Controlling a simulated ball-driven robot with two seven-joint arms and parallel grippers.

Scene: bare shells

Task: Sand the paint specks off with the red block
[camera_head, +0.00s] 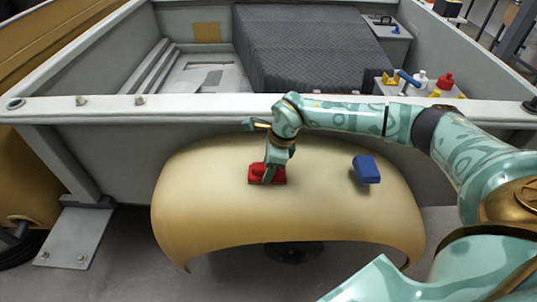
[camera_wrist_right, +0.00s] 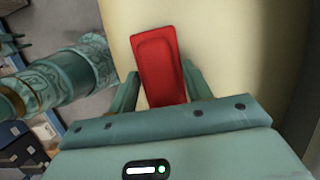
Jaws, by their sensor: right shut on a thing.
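The red block (camera_head: 257,174) is at the top of a curved tan shell (camera_head: 215,215), left of the shell's middle. My right gripper (camera_head: 268,170) is shut on the red block, with its fingers on both sides of it. The right wrist view shows the red block (camera_wrist_right: 161,65) between the two fingers (camera_wrist_right: 162,92), over the tan surface. Whether the block touches the shell or is just above it is hard to tell. I cannot make out any paint specks on the visible shell.
A blue block (camera_head: 367,169) lies on the shell to the right of the red one. Behind the shell is a grey-walled bin (camera_head: 130,108) with a dark quilted cover (camera_head: 300,50).

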